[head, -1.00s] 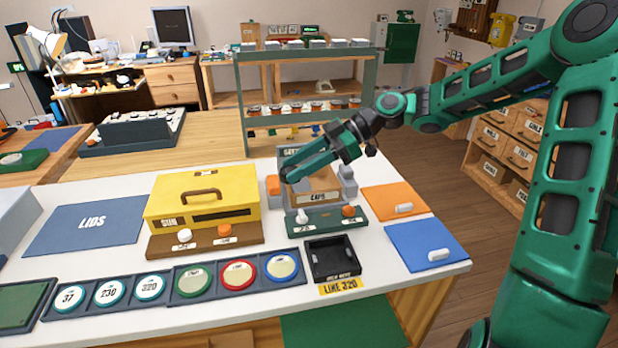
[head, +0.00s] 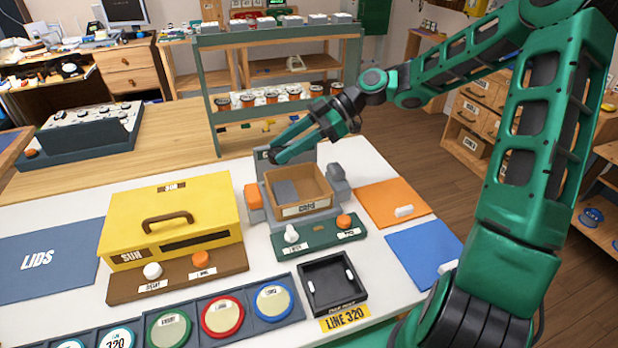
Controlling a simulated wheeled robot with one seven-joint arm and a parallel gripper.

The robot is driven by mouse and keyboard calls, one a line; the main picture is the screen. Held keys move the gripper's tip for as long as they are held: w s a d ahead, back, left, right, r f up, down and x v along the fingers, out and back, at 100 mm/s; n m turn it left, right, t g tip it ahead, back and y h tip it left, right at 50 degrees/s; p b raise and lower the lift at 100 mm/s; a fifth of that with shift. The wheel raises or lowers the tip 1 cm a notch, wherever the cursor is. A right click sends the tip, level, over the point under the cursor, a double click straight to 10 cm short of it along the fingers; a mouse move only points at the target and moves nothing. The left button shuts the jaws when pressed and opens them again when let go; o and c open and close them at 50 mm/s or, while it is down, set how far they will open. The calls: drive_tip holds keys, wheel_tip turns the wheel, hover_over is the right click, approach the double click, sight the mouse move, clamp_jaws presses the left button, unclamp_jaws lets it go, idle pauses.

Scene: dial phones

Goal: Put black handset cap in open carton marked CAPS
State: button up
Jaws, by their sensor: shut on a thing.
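The open carton marked CAPS (head: 305,209) is a brown box on a grey stand, in the middle of the white table. A grey panel shows inside it at the left. My gripper (head: 278,155) is above and behind the carton's back left corner, pointing down and left. It is shut on a small dark thing at its fingertips, which looks like the black handset cap (head: 275,158). The cap's shape is mostly hidden by the fingers and too small to read. A gap shows between the fingertips and the carton.
A grey upright plate stands behind the carton, close to my gripper. A yellow box (head: 205,210) stands left. A green switch base (head: 318,240) and black tray (head: 325,300) are in front. Orange (head: 380,195) and blue mats (head: 415,245) lie right; a green rack (head: 204,95) stands behind.

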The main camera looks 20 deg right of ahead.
drive_tip(key=shift+s+d+f, duration=0.4)
drive_tip(key=shift+d+f, duration=0.8)
drive_tip(key=shift+f, duration=0.25)
drive_tip(key=shift+s+d+f, duration=0.45)
drive_tip(key=shift+d+f, duration=0.7)
drive_tip(key=shift+f, duration=0.25)
drive_tip(key=shift+s+d+f, duration=0.4)
drive_tip(key=shift+d+f, duration=0.8)
drive_tip(key=shift+f, duration=0.25)
drive_tip(key=shift+f, duration=0.6)
drive_tip(key=o, duration=1)
drive_tip(key=shift+d, duration=0.1)
drive_tip(key=shift+w+r, duration=0.1)
drive_tip(key=shift+r, duration=0.25)
drive_tip(key=v, duration=1.2)
drive_tip(key=shift+r, duration=0.25)
